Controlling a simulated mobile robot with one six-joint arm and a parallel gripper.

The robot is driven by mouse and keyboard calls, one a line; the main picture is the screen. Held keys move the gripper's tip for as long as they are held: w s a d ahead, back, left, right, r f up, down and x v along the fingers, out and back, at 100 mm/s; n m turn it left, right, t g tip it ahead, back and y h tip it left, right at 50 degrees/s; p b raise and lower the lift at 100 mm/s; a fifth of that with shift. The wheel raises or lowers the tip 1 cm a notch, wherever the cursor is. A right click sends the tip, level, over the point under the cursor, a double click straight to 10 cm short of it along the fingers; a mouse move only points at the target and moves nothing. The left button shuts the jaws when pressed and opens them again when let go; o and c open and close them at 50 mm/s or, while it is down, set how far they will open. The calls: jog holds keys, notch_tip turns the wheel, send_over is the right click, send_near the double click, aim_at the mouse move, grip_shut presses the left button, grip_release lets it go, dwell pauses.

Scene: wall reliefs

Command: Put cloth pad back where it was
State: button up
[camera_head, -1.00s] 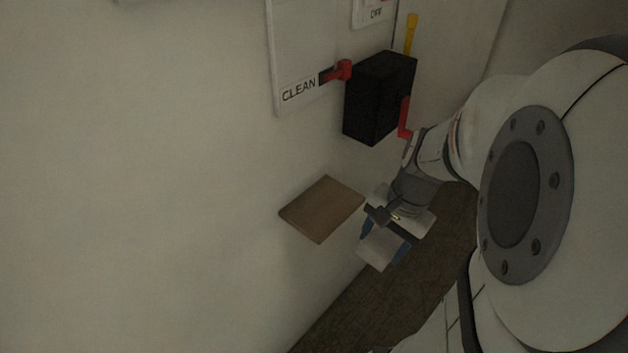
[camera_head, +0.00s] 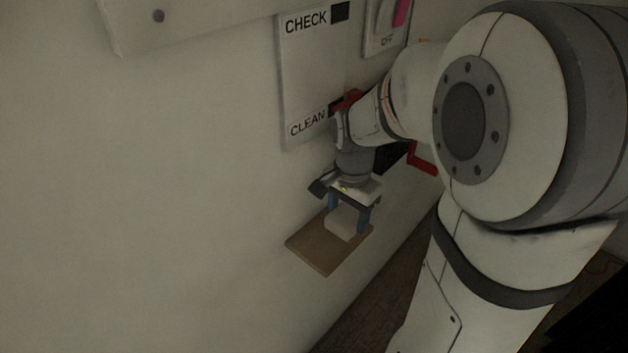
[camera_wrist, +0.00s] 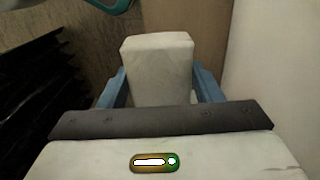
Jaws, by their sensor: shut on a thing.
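The cloth pad (camera_head: 345,222) is a pale, off-white block between the blue fingers of my gripper (camera_head: 348,216). In the wrist view the pad (camera_wrist: 158,65) fills the space between the two blue fingers, and my gripper (camera_wrist: 158,90) is shut on it. A small brown wooden shelf (camera_head: 315,250) sticks out from the wall below the CLEAN label. The pad is over the shelf's right half in the head view. I cannot tell whether its underside touches the shelf.
A white panel (camera_head: 312,75) with CHECK and CLEAN labels is on the wall above the shelf. A black box (camera_head: 393,157) with a red handle (camera_head: 421,160) is partly hidden behind my arm.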

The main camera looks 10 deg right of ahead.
aim_at(331, 236)
jog(key=w+a+f, duration=0.2)
jog(key=shift+w+f+p, duration=0.25)
jog(key=shift+w+p, duration=0.05)
jog(key=shift+p, duration=0.05)
notch_tip(331, 236, down, 4)
jog(key=shift+r, duration=0.1)
jog(key=shift+w+a+f+p, duration=0.15)
jog(key=shift+f+p, duration=0.2)
jog(key=o, duration=0.9)
